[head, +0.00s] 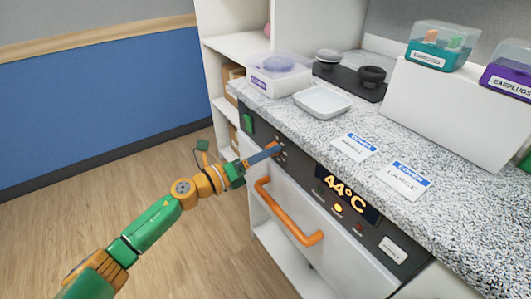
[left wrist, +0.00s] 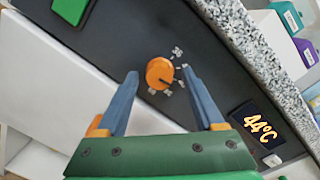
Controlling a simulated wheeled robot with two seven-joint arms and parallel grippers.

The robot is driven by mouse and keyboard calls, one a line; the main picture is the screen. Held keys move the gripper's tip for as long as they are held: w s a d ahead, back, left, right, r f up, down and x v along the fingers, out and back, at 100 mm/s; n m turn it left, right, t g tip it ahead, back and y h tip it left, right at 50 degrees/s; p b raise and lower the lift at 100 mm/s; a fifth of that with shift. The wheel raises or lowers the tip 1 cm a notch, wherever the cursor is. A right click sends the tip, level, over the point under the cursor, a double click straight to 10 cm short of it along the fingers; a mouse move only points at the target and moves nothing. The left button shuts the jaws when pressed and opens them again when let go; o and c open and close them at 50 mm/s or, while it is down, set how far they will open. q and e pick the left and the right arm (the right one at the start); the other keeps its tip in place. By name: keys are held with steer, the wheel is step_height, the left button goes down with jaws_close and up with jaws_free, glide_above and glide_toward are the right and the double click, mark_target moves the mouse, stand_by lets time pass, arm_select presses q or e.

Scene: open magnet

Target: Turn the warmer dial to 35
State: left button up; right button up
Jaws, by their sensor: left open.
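The warmer dial (left wrist: 160,73) is a round orange knob on the dark control panel, ringed by small pale number marks, with 35 or 36 near its upper right. My left gripper (left wrist: 160,80) is open, its two blue fingers on either side of the dial. I cannot tell whether they touch it. In the head view my left gripper (head: 266,152) is at the panel and hides most of the dial. The display (head: 346,194) reads 44°C; it also shows in the left wrist view (left wrist: 259,131). My right gripper is not in view.
An orange handle (head: 290,215) sticks out from the white warmer door below the panel. A green switch (head: 248,122) is left of the dial. The speckled counter above holds a white tray (head: 322,101), cover cards (head: 355,146) and clear-lidded boxes. The floor at left is clear.

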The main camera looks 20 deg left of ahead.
arm_select(q)
jaws_close()
stand_by(0.3)
steer(key=n+g+p, duration=0.1)
steer(key=n+p, duration=0.7)
steer(key=n, duration=0.7)
steer(key=shift+r, duration=0.1)
steer(key=shift+n, duration=0.3)
stand_by(0.3)
